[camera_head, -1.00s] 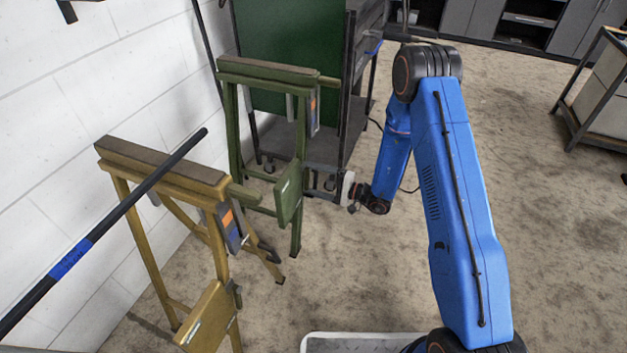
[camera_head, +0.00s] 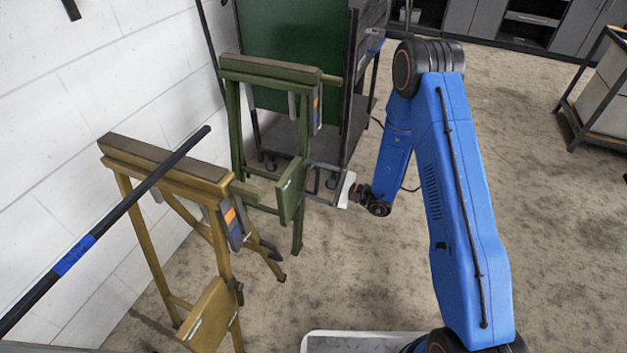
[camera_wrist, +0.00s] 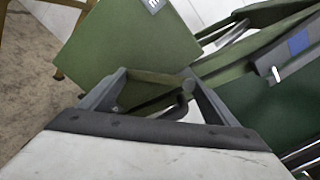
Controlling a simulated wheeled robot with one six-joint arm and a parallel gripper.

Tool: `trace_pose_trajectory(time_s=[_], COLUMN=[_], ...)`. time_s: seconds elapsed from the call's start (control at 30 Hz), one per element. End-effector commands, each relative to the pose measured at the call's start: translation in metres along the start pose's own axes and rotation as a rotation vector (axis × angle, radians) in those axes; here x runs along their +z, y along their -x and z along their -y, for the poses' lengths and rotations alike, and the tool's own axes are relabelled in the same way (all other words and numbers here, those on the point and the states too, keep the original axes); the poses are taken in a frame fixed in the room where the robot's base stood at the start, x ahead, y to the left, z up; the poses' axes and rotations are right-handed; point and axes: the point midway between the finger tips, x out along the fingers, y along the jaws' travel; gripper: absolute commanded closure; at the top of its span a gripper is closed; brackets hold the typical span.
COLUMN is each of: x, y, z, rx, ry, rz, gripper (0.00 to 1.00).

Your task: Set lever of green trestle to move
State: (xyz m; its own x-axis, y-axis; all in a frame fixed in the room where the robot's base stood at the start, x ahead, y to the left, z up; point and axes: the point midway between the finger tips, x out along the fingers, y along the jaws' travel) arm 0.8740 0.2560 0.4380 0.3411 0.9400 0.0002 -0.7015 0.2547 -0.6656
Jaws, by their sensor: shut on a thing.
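The green trestle (camera_head: 270,71) stands beyond the yellow one, with a square green plate (camera_head: 291,191) on its near leg. The plate also fills the upper middle of the wrist view (camera_wrist: 130,45). My gripper (camera_head: 310,178) reaches in from the right at the plate's edge, tilted. In the wrist view my gripper (camera_wrist: 155,80) is shut on a small lever (camera_wrist: 184,88) with a rounded end, beside the plate. The fingers hide part of the lever, and its setting cannot be read.
A yellow trestle (camera_head: 165,166) stands nearer, with a dark pole (camera_head: 125,203) across its top. A white wall (camera_head: 60,110) is behind them on the left. A dark cart with a green panel (camera_head: 290,40) is at the back.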

Motion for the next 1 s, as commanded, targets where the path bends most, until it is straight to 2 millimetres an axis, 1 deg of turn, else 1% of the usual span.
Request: trace_pose_trajectory(time_s=[0.23, 0.6, 0.8, 1.0], x=[0.01, 0.025, 0.03, 0.034], y=[0.001, 0.001, 0.001, 0.001], z=[-0.001, 0.005, 0.009, 0.011], rx=[0.001, 0.001, 0.0, 0.0], ry=[-0.235, -0.577, -0.728, -0.836], rz=[-0.002, -0.002, -0.002, -0.002], gripper=[0.58, 0.58, 0.58, 0.58])
